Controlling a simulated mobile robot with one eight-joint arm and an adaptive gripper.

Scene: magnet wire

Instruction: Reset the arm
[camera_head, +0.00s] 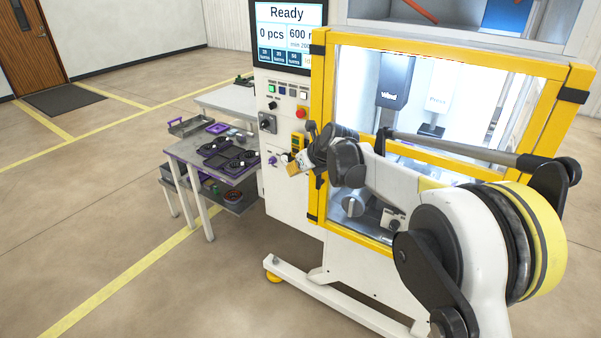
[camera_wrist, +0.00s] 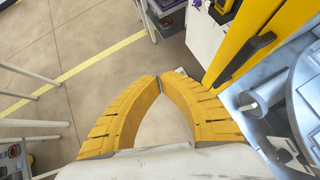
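My arm (camera_head: 385,182) reaches from the lower right across the front of the yellow-framed machine (camera_head: 319,120). My gripper (camera_head: 291,169) is at the arm's far end, in front of the machine's left side by the control panel, and is partly hidden by the wrist. In the wrist view the two yellow fingers of my gripper (camera_wrist: 159,79) meet at their tips. No object shows between them, only floor through the gap behind the tips. The fingers point past the machine's front, with floor below.
A screen (camera_head: 287,30) reads "Ready" and "0 pcs". Below it is a control panel (camera_head: 287,110) with buttons and a red knob. A small table (camera_head: 187,150) with a dark tray (camera_head: 229,157) stands left of the machine. Open floor (camera_head: 90,210) lies further left.

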